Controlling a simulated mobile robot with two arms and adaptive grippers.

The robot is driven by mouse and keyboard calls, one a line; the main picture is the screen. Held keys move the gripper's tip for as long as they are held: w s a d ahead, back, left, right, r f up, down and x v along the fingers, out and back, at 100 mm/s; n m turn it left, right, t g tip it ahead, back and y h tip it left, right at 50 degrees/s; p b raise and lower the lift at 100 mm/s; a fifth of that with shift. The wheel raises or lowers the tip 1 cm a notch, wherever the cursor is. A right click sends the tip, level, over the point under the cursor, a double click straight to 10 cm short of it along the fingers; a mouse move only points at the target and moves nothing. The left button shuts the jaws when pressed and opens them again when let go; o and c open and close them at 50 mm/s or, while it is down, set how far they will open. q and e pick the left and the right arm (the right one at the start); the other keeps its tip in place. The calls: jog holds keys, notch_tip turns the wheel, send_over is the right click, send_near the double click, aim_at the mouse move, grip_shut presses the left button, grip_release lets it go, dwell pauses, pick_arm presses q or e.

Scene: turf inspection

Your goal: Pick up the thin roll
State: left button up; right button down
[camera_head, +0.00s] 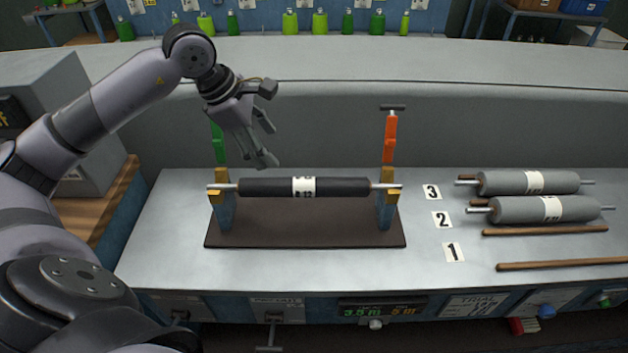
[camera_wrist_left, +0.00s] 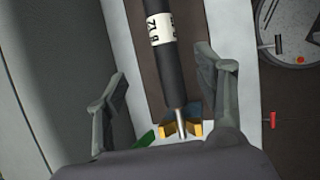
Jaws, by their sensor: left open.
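The thin roll (camera_head: 340,187) is a dark cylinder with a white label and metal shaft ends. It lies level across two upright holders of a stand with a brown base (camera_head: 310,238). My left gripper (camera_head: 268,146) is open and empty, above and behind the roll's left part in the head view. In the left wrist view the roll (camera_wrist_left: 183,85) runs between the open fingers (camera_wrist_left: 163,68), its shaft end resting in a yellow holder (camera_wrist_left: 193,130). The fingers look apart from the roll. My right gripper is not in view.
Two thicker grey rolls (camera_head: 508,182) (camera_head: 520,209) lie at the right beside number cards 3, 2 and 1 (camera_head: 453,252). Brown strips (camera_head: 560,265) lie nearby. A green upright (camera_head: 218,143) and an orange upright (camera_head: 390,138) rise behind the stand. A grey wall (camera_head: 330,120) stands behind the bench.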

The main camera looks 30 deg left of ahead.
pick_arm(q)
jog(key=p, duration=0.1)
send_near(298, 182)
jog(key=shift+w+a+f, duration=0.1)
jog(key=shift+f, duration=0.3)
jog(key=p+x, duration=0.1)
jog(key=x, duration=0.2)
jog(key=shift+w, duration=0.2)
jog(key=shift+w+f, duration=0.2)
jog(key=shift+f, duration=0.45)
jog(key=shift+d+f+p, duration=0.2)
jog(key=shift+d+p, duration=0.05)
jog(key=shift+p, duration=0.1)
jog(key=p+x, duration=0.2)
jog(key=x, duration=0.2)
jog(key=shift+w+d+f, duration=0.15)
jog(key=shift+d, duration=0.1)
jog(key=shift+f, duration=0.25)
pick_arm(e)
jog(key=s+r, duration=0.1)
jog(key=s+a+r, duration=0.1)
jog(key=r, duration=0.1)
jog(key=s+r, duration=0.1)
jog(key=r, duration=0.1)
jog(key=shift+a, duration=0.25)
pick_arm(q)
jog(key=shift+c, duration=0.4)
